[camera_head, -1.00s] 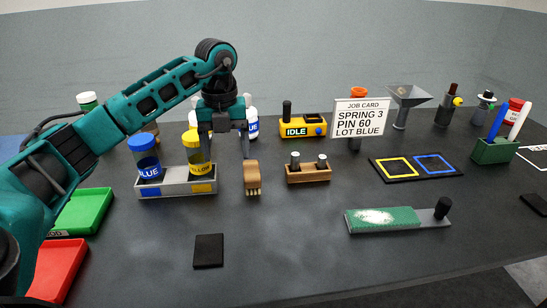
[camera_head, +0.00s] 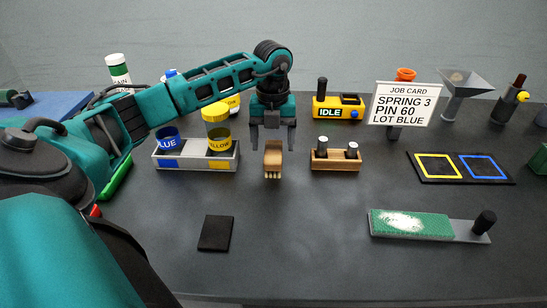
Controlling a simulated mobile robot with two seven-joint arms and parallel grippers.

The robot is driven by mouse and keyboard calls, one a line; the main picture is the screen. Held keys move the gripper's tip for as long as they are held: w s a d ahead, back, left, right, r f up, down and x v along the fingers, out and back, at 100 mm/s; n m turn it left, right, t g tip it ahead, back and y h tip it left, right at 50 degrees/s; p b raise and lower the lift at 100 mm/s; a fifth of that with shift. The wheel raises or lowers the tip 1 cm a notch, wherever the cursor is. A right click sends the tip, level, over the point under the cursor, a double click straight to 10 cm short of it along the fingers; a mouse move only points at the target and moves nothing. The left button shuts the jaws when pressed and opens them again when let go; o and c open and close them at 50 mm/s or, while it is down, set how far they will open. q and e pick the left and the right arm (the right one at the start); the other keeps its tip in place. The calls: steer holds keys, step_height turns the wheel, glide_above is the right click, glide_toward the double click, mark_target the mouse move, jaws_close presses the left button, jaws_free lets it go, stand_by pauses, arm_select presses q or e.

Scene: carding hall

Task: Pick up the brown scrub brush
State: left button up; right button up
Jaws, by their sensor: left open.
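The brown scrub brush (camera_head: 273,160) stands on the dark table near the middle of the head view, its pale bristles toward me. My left gripper (camera_head: 273,146) is open above and around the far end of the brush in the picture, one finger to each side. Its fingers point down. I cannot tell whether they touch the brush. My right gripper does not show.
A black pad (camera_head: 216,233) lies in front. Behind stands the IDLE box (camera_head: 338,106); the job card (camera_head: 404,104) is right.

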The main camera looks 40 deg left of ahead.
mark_target(273, 150)
arm_select(q)
step_height(273, 150, down, 5)
steer(key=shift+w+a+r, duration=0.1)
steer(key=c, duration=1.1)
steer(key=shift+r, duration=0.1)
step_height(273, 150, up, 20)
steer(key=p, duration=0.1)
steer(key=shift+p, duration=0.4)
